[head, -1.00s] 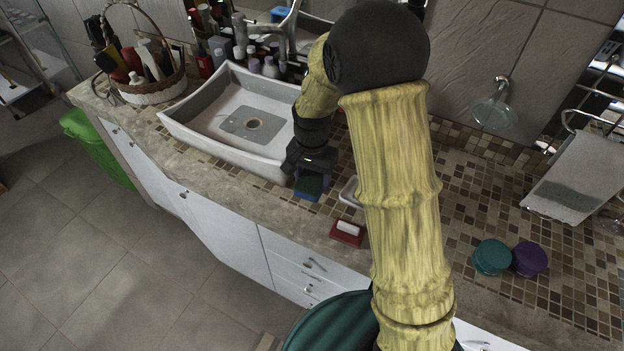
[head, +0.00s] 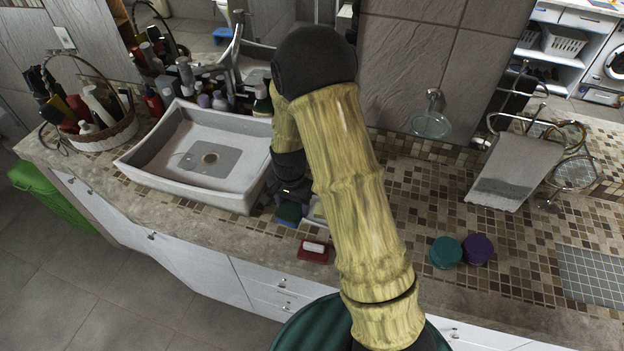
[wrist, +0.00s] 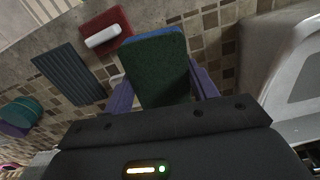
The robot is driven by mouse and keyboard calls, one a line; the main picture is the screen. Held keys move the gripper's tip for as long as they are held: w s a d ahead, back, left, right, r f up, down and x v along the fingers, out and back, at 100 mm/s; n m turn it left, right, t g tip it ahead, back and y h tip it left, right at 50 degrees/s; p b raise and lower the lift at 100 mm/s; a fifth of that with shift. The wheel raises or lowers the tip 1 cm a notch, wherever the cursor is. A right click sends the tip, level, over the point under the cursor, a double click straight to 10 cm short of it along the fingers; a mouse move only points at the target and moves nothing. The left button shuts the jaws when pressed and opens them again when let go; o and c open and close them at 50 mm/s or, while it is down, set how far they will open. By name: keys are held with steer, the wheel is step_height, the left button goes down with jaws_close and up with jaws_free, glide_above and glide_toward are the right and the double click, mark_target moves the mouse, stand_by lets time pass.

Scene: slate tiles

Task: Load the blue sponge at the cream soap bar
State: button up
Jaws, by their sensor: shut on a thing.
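The blue sponge (wrist: 155,72) has a dark green face and is held between the purple fingers of my gripper (wrist: 162,88). In the head view, the sponge (head: 289,212) is just right of the basin's front corner, under my gripper (head: 290,192). Beside it on the right is a pale dish (head: 316,219) with a cream-looking bar (head: 318,207), partly hidden by my arm. In the wrist view the sponge covers most of that dish. I cannot tell whether the sponge touches the dish or bar.
A red dish with a white bar (head: 315,247) lies at the counter's front edge. The basin (head: 190,150) is left. Teal (head: 445,252) and purple (head: 478,248) round containers stand right. A dark ridged mat (wrist: 68,74) shows in the wrist view.

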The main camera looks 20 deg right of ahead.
steer(key=d+p, duration=0.1)
steer(key=p, duration=0.1)
steer(key=s+d+m+p, duration=0.1)
steer(key=d, duration=0.1)
steer(key=s+d+m+p, duration=0.1)
steer(key=p, duration=0.1)
steer(key=shift+s+d+r+p, duration=0.1)
steer(key=shift+s+d+p, duration=0.15)
steer(key=shift+d+p, duration=0.15)
